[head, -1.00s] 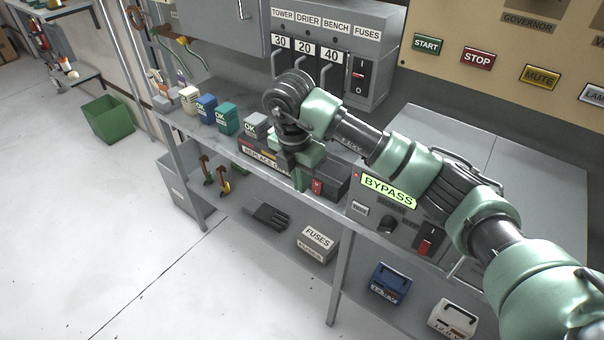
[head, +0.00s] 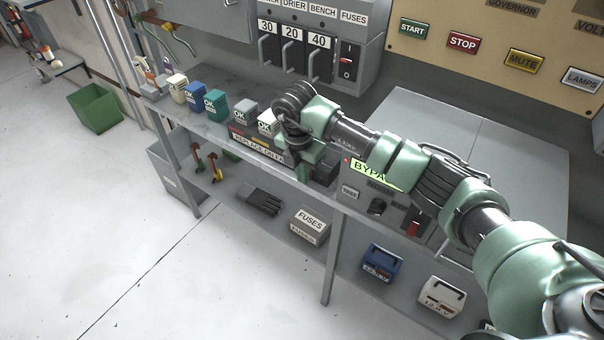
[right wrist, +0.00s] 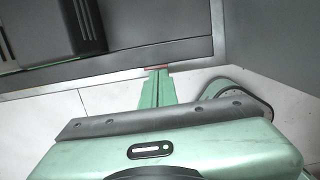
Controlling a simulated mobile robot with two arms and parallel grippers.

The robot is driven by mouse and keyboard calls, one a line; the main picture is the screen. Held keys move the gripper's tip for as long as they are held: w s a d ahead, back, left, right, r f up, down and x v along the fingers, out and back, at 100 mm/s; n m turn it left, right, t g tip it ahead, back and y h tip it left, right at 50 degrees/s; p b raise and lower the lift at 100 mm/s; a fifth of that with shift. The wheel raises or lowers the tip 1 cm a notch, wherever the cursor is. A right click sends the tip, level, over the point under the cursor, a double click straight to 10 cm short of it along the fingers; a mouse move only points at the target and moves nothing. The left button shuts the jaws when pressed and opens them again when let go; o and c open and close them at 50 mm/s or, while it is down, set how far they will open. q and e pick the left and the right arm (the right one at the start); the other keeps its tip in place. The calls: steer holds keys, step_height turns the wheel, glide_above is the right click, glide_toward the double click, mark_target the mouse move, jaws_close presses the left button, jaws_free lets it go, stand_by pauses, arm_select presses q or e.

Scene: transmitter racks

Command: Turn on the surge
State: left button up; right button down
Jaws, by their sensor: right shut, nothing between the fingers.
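No label that I can read says surge. A low dark unit (head: 325,170) with a strip reading "REPLACE DELTA" (head: 257,147) sits at the bench's front edge. My right gripper (head: 303,178) points down in front of it, shut and empty, and hides part of its face. In the right wrist view the shut fingers (right wrist: 157,85) end at a small red piece; I cannot tell whether they touch it. To the right, a grey box has a green "BYPASS" display (head: 372,174), a black knob (head: 377,207) and a red rocker switch (head: 413,227). My left gripper is out of view.
Several "OK" blocks, such as the teal one (head: 215,103), line the bench left of my gripper. A fuse panel with levers (head: 292,55) stands behind. The lower shelf holds a fuses box (head: 309,226) and a blue case (head: 381,262).

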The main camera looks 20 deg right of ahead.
steer(key=shift+w+d+f+b, duration=0.2)
steer(key=shift+d+b, duration=0.05)
steer(key=shift+b, duration=0.05)
steer(key=shift+r, duration=0.1)
